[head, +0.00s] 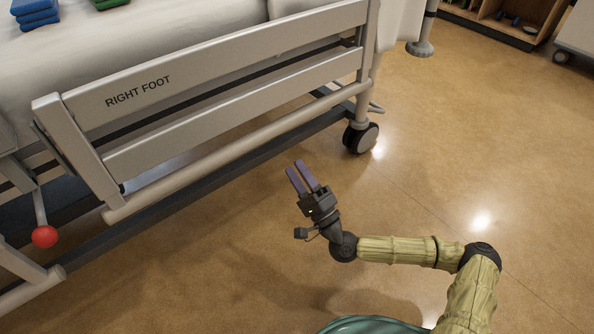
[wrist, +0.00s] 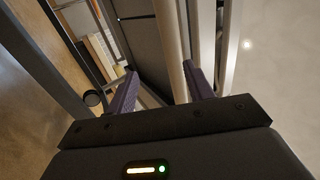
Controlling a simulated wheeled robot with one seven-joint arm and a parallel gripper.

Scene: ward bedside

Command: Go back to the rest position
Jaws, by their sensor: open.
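My gripper (head: 300,178) is open and empty, with its two purple fingers apart. In the head view it is over the floor in front of the bed's side rail (head: 235,101), pointing up and to the left toward the bed. My arm reaches in from the lower right, with bends along it. In the wrist view the gripper's fingers (wrist: 160,88) stand apart at the left and right, with nothing held between them. Bed frame bars show beyond them.
The bed's rail is marked RIGHT FOOT. A caster (head: 361,138) stands on the floor at the bed's foot. A red knob (head: 44,236) sticks out at the lower left. Folded blue cloths (head: 35,13) and a green one (head: 110,3) lie on the bed. The floor (head: 470,130) to the right is clear.

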